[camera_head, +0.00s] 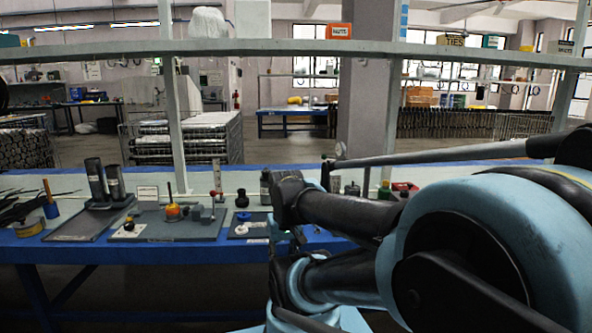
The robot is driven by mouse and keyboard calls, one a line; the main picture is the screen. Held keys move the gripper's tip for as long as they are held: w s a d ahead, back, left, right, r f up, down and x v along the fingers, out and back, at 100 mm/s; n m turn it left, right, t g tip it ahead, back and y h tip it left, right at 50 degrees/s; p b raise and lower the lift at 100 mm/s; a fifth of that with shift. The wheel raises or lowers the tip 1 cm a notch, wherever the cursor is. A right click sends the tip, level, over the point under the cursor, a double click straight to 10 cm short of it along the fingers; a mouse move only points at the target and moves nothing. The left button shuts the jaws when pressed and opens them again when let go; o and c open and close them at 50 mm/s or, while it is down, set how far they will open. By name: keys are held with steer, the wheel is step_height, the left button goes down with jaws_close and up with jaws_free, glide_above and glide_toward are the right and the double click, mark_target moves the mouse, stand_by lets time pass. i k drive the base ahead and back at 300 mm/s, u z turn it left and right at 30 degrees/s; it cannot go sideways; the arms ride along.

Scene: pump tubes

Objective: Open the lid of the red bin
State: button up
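No red bin with a lid can be made out for certain. A small red object (404,187) shows on the blue bench, partly hidden behind my arm; I cannot tell what it is. An orange-red box or sign (340,31) with a white label is on the upper shelf. My arm fills the lower right and covers that part of the bench. I cannot make out my gripper's fingers.
The blue bench (150,253) runs across the view.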

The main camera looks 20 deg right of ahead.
mark_target(409, 186)
steer(key=z, duration=0.2)
steer(key=i, duration=0.3)
steer(key=u, duration=1.3)
steer(key=k, duration=1.7)
steer(key=z, duration=0.95)
steer(key=i, duration=0.35)
steer(key=z, duration=0.15)
